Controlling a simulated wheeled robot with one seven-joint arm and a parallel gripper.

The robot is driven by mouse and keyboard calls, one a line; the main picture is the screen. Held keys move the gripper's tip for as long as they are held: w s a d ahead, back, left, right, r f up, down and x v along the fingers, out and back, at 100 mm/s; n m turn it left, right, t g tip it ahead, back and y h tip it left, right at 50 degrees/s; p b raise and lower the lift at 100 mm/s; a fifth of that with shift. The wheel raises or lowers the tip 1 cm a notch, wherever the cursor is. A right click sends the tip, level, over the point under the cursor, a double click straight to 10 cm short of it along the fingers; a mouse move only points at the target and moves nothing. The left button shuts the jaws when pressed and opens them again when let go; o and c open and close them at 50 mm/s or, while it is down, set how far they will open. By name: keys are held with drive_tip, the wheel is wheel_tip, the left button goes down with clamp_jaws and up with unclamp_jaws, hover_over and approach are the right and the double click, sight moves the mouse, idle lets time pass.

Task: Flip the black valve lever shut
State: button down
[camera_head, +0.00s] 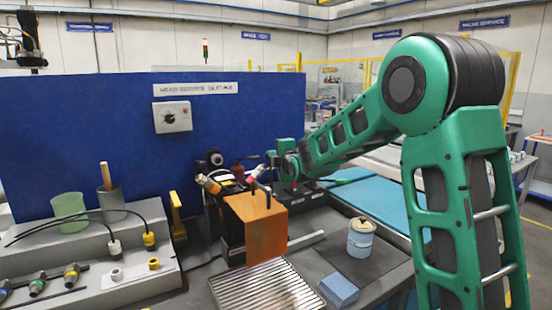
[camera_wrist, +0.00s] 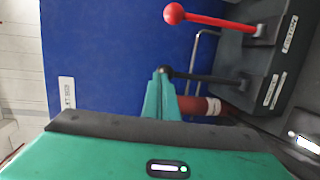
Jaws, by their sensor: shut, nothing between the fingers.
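In the wrist view, the black valve lever (camera_wrist: 215,78) runs leftward from a dark valve block (camera_wrist: 237,50) to a round black knob. It lies roughly level across the picture. My gripper (camera_wrist: 160,78) is shut and empty, with its green fingertips right at the knob. I cannot tell whether they touch it. A red lever (camera_wrist: 215,19) with a red ball knob lies above it on the same block. In the head view, my arm reaches behind the orange box, and the black lever is too small to make out.
A reddish cylinder (camera_wrist: 195,105) lies just below the black lever, near my fingers. In the head view, an orange box (camera_head: 257,228) stands in front of the work area. A blue panel (camera_head: 120,130) closes the back. A pale blue tub (camera_head: 360,242) stands at the right.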

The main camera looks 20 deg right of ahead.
drive_tip(key=s+r, duration=0.5)
drive_tip(key=s, duration=0.7)
drive_tip(key=shift+d, duration=0.4)
drive_tip(key=shift+s, duration=0.1)
drive_tip(key=s+d+f+m+g+h, duration=0.2)
drive_tip(key=s+d+f+m+g, duration=0.2)
drive_tip(key=s+d+f+m, duration=0.5)
drive_tip(key=s+d+f+m+g+h, duration=0.1)
drive_tip(key=s+d+f+m+g, duration=0.4)
drive_tip(key=s, duration=0.7)
drive_tip(key=s+f+m+g, duration=0.2)
drive_tip(key=s+m, duration=0.1)
drive_tip(key=s, duration=0.6)
drive_tip(key=s+f+m+g+y, duration=0.1)
drive_tip(key=s+f+m+g, duration=0.2)
drive_tip(key=s, duration=0.6)
drive_tip(key=s+f+m+g+y, duration=0.1)
drive_tip(key=s+f+m+g, duration=0.1)
drive_tip(key=s+m, duration=0.3)
drive_tip(key=s, duration=0.4)
drive_tip(key=shift+f+g, duration=0.15)
drive_tip(key=shift+g, duration=0.15)
